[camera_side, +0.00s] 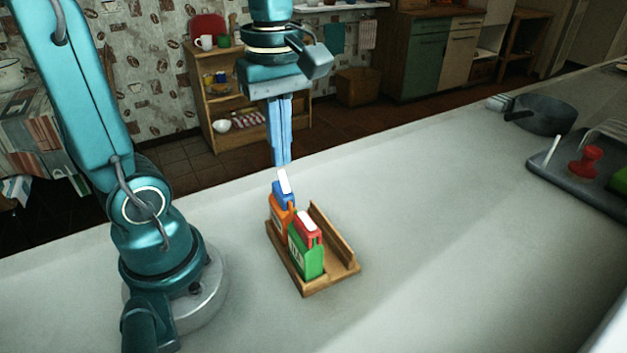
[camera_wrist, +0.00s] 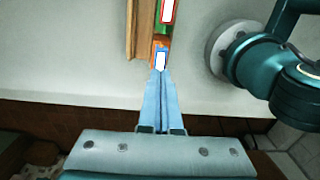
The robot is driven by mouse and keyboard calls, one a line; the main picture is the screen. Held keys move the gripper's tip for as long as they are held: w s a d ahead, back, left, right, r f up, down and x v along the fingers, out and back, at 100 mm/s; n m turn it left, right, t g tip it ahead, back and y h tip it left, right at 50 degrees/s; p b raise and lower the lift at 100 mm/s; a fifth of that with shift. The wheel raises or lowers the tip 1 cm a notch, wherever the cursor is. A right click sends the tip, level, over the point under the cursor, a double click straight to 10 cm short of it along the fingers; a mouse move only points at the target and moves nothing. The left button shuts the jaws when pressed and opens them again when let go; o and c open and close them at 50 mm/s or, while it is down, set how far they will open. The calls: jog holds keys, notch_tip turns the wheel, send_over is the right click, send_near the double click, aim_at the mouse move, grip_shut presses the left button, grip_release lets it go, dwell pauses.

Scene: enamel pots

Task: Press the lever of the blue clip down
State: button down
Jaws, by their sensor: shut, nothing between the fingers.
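The blue clip (camera_side: 279,190) sits on top of an orange packet (camera_side: 280,222) in a wooden tray. Its white lever (camera_side: 284,181) stands tilted up in the side view. In the wrist view the white lever (camera_wrist: 160,61) has thin blue edges around it, just beyond my fingertips. My gripper (camera_side: 282,164) is shut and empty, pointing down right above the lever. The shut fingertips also show in the wrist view (camera_wrist: 161,73). I cannot tell whether they touch the lever.
A green packet (camera_side: 307,260) with a red clip (camera_side: 314,238) and its white lever stands beside the orange one. The wooden tray (camera_side: 343,268) has a raised rail on the right. A dark pan (camera_side: 543,115) and a grey tray (camera_side: 560,172) lie far right. The counter between is clear.

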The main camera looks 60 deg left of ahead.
aim_at(282, 174)
jog(key=shift+f, duration=1.4)
dwell(0.4)
jog(key=shift+r, duration=0.15)
dwell(0.3)
jog(key=shift+r, duration=3.4)
jog(key=shift+d+r, duration=0.1)
jog(key=s+d+f+m+t, duration=0.3)
jog(key=d+f+m+t, duration=0.1)
jog(key=m, duration=1.4)
jog(key=shift+f+t, duration=0.8)
jog(key=shift+f, duration=0.1)
